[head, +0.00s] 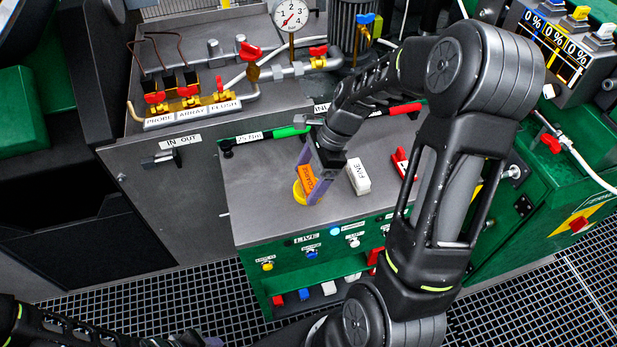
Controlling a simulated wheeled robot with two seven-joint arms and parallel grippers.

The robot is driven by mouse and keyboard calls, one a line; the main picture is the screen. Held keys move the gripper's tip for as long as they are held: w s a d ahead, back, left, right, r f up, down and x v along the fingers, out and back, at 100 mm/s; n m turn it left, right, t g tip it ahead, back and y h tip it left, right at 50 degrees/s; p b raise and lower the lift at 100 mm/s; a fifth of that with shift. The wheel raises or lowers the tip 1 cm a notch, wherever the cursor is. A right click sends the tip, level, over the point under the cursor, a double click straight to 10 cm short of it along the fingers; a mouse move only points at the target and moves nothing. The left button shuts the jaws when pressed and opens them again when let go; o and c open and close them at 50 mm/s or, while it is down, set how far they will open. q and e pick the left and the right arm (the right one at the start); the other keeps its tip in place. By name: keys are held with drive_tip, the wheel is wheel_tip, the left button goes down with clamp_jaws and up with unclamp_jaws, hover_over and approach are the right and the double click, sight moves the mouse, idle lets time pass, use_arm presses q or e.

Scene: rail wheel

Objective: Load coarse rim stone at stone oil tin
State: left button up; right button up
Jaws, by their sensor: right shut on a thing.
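The coarse rim stone (307,177) is an orange block with a dark label, on the left part of the grey bench top. My right gripper (319,182), with purple fingers, reaches down from above and is shut on the stone. A round yellow thing (298,194), perhaps the stone oil tin, shows just left of and partly behind the stone and fingers. I cannot tell whether the stone touches it. Part of my left arm shows along the bottom left edge, but its gripper is not clearly visible.
A white block marked FINE (358,176) stands close right of the gripper. A green-handled tool (265,135) and red-handled tools (404,109) lie at the back. Valves and a gauge (291,16) stand behind. The bench front (320,245) carries buttons. The bench top's front left is clear.

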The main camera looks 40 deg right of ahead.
sight(308, 178)
drive_tip(key=shift+s+f, duration=0.1)
wheel_tip(308, 178, up, 7)
drive_tip(key=p, duration=0.6)
drive_tip(key=shift+p, duration=0.4)
idle(0.6)
